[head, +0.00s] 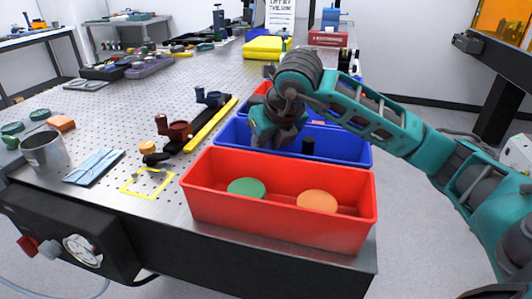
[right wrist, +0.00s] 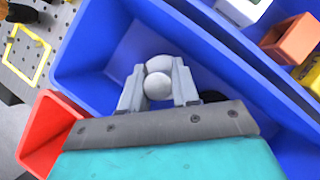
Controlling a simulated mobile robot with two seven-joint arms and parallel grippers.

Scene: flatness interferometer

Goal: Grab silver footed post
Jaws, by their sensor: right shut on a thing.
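The silver footed post (right wrist: 157,76) shows in the right wrist view as a pale grey piece with two rounded ends, between the fingers of my right gripper (right wrist: 158,92). The fingers are shut on it, one on each side. In the head view my right gripper (head: 277,137) reaches down into the blue bin (head: 345,152), and the post is hidden there by the gripper. Whether the post touches the bin floor I cannot tell. My left gripper is not in view.
A black cylinder (head: 308,146) stands in the blue bin just right of my gripper. A red bin (head: 270,212) in front holds a green disc (head: 246,187) and an orange disc (head: 317,201). The perforated table (head: 115,155) carries a steel cup (head: 45,152) and clamps (head: 175,128).

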